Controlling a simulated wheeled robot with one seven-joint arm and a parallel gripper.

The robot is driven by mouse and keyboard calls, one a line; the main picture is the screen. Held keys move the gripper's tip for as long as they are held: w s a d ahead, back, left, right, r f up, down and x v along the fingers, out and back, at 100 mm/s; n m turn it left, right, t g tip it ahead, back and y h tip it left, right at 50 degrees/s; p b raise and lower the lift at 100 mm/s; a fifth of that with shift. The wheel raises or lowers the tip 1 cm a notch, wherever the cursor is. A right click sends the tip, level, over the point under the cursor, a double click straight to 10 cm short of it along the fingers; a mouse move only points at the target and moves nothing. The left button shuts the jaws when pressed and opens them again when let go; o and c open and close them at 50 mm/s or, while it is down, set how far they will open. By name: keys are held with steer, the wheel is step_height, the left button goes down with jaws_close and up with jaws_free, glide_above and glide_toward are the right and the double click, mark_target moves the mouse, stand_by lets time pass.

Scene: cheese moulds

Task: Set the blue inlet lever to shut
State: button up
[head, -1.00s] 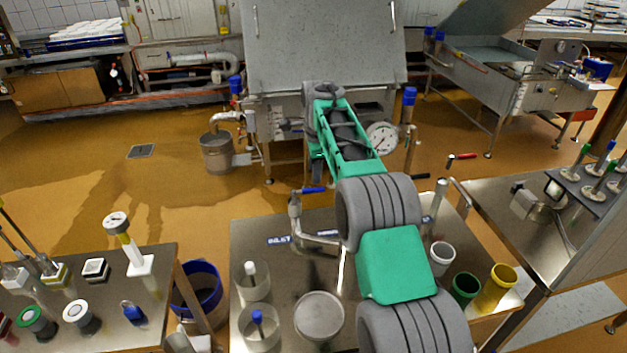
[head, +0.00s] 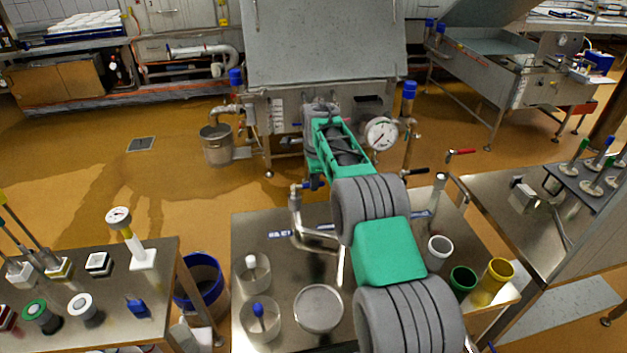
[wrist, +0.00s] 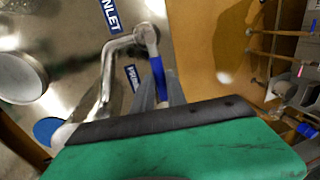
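The blue inlet lever (wrist: 157,78) sits on top of a metal pipe fitting (wrist: 146,36) in the wrist view. In the head view only a small blue part of the lever (head: 305,185) shows beside the upright of the bent pipe (head: 296,212); my arm hides the rest. My gripper (wrist: 162,88) is over the lever, its two grey fingers apart with the blue handle between them. The handle looks closer to the left finger; I cannot tell if it touches. A blue INLET label (wrist: 108,14) lies on the steel top, and a second label (wrist: 132,76) is partly hidden.
The steel table (head: 245,222) carries clear beakers (head: 253,282), a round metal pot (head: 318,308), and white, green and yellow cups (head: 493,282) at the right. A dial gauge (head: 380,133) is behind my arm. Brown floor is open to the left.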

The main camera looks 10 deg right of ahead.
jaws_close()
stand_by(0.8)
